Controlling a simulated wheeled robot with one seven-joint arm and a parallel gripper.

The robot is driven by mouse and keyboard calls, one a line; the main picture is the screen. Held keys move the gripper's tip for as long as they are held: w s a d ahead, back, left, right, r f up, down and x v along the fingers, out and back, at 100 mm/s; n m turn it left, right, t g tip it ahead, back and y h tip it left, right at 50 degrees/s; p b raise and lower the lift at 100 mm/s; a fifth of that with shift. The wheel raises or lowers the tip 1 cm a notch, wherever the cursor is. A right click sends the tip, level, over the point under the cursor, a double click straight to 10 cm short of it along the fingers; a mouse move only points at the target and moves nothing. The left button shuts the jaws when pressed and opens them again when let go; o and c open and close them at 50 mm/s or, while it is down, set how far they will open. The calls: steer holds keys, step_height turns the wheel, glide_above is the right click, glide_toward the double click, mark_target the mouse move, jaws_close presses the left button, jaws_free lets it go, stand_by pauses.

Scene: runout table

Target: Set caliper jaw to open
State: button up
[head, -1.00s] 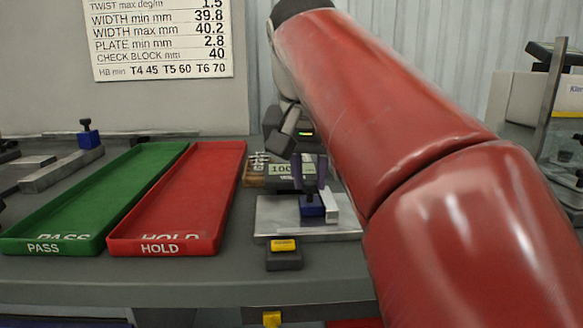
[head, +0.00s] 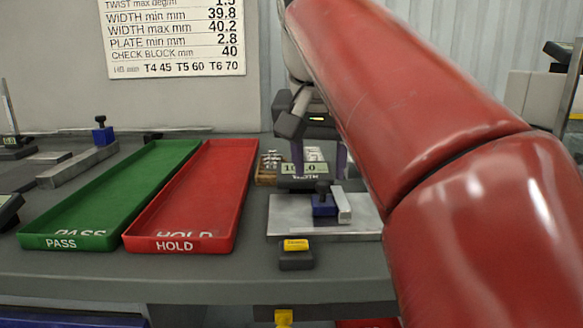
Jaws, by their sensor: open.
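The caliper's blue sliding jaw (head: 324,206), with a dark knob on top, sits on a silver metal plate (head: 290,222). A pale metal block (head: 342,205) stands just right of the blue jaw; I cannot tell whether they touch. A display marked WIDTH (head: 304,182) stands behind them, its reading partly hidden. My gripper (head: 320,165) is open, its two purple fingers pointing down behind the blue jaw and apart from its knob.
A green PASS tray (head: 75,241) and a red HOLD tray (head: 185,244) lie to the left. A dark box with a yellow button (head: 296,245) sits in front of the plate. Another blue clamp (head: 103,134) stands on a rail at the far left. My red arm hides the right side.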

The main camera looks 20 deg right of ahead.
steer(key=v, duration=0.5)
steer(key=shift+s+r, duration=0.15)
steer(key=shift+r, duration=0.05)
